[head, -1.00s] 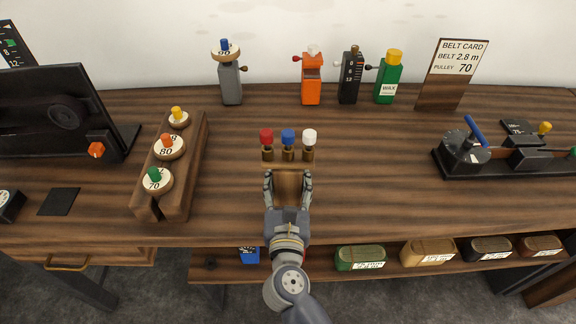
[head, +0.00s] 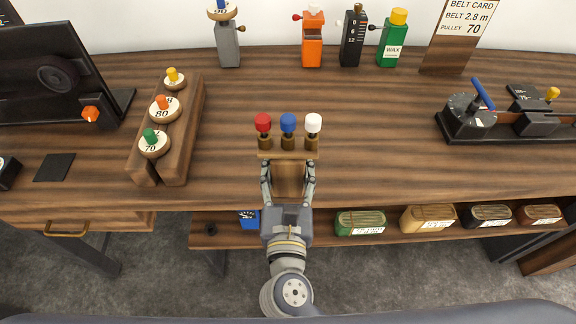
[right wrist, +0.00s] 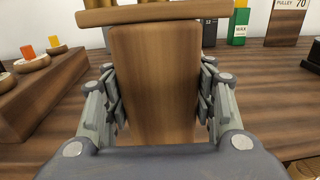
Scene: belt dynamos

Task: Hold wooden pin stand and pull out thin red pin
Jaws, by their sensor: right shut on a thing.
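The wooden pin stand (head: 287,177) is a brown block with a wider top bar. It holds a red-capped pin (head: 263,123), a blue-capped pin (head: 288,122) and a white-capped pin (head: 313,123) side by side, upright, red on the left. My right gripper (head: 288,167) is shut on the stand below its top bar, one finger on each side. In the right wrist view the stand's broad face (right wrist: 155,85) fills the space between the fingers; the pins are out of that view. I cannot tell whether the stand's base touches the table. My left gripper is not in view.
A wooden rack (head: 183,140) with numbered pulleys stands left on the table. A dark winding device (head: 520,122) sits right. An orange holder (head: 312,45), a black one (head: 352,42) and a green wax bottle (head: 391,45) stand at the back. Tabletop around the stand is clear.

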